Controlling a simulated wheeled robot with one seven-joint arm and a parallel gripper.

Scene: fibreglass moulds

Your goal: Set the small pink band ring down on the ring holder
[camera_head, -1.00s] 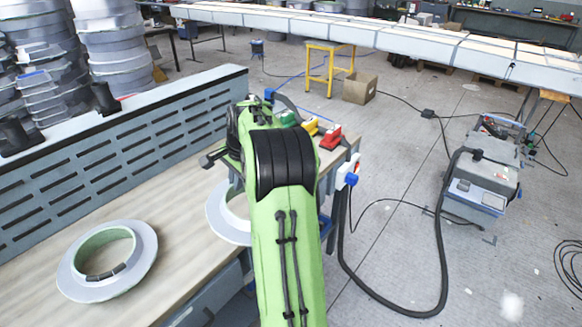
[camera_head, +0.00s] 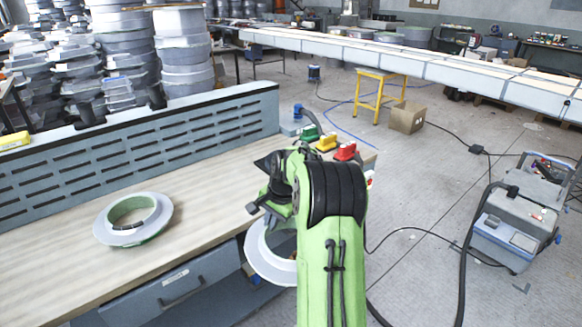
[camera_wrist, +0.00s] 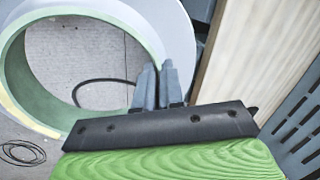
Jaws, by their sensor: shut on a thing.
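My gripper (camera_wrist: 160,85) is shut on the wall of a pale grey-white flanged ring (camera_wrist: 100,12) with a greenish inner face. In the head view this held ring (camera_head: 262,262) hangs tilted by the bench's front edge, partly hidden by my arm; my fingertips are hidden there. A second grey-white flanged ring (camera_head: 103,226), green inside with a dark strip on its inner wall, lies on the wooden bench top (camera_head: 200,200). Neither ring looks pink. I cannot make out which thing is the ring holder.
A slotted grey panel (camera_head: 150,150) runs along the bench's back. Green, yellow and red tools (camera_head: 326,142) stand at the bench's far right end. A drawer (camera_head: 175,290) is below its front edge. The bench top between the lying ring and the tools is clear.

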